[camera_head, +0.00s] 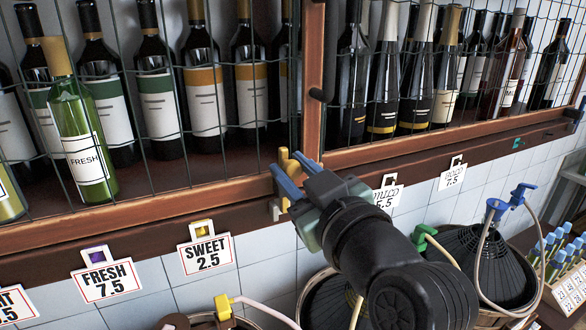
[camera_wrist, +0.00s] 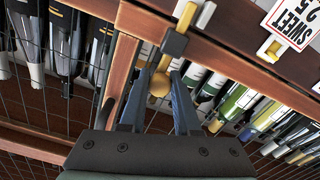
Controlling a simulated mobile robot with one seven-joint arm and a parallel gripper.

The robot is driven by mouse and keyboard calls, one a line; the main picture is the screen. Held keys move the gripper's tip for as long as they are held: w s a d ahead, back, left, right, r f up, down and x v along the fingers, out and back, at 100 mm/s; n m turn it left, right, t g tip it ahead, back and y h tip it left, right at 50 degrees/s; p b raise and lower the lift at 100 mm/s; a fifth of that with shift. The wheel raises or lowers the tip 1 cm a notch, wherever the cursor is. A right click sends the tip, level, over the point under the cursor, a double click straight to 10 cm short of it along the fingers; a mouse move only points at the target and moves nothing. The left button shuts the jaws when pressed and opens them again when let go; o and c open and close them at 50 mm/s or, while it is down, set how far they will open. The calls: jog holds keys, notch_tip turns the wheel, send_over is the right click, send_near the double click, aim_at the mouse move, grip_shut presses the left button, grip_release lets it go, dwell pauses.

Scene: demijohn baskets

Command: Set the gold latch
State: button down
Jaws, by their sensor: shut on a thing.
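The gold latch (camera_head: 283,158) is on the wooden frame of the wire-fronted bottle cabinet, at the lower corner where the door meets the post. In the wrist view the gold latch (camera_wrist: 187,16) is a bar passing a dark grey block (camera_wrist: 174,44), with a round gold knob (camera_wrist: 159,85) at the near end. My gripper (camera_head: 296,172) has its blue fingers on either side of this knob. In the wrist view my gripper (camera_wrist: 162,80) is shut on the knob. The fingers partly hide the latch in the head view.
Wire-mesh doors with wine bottles (camera_head: 159,95) behind them run along the cabinet. Price tags reading FRESH (camera_head: 108,281) and SWEET (camera_head: 207,255) hang below on the left. Wicker demijohns (camera_head: 485,262) with hoses and taps stand at the lower right. A green tap (camera_head: 426,236) is near my arm.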

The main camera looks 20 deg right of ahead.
aim_at(278, 133)
jog(key=shift+r+p, duration=0.9)
jog(key=shift+r, duration=1)
jog(key=c, duration=0.6)
grip_release()
jog(key=shift+c, duration=0.2)
jog(key=shift+f, duration=0.1)
jog(key=shift+s, duration=0.1)
jog(key=s+b, duration=0.2)
jog(key=s, duration=0.4)
jog(key=s+b, duration=0.3)
jog(key=s, duration=0.4)
jog(key=shift+d, duration=0.2)
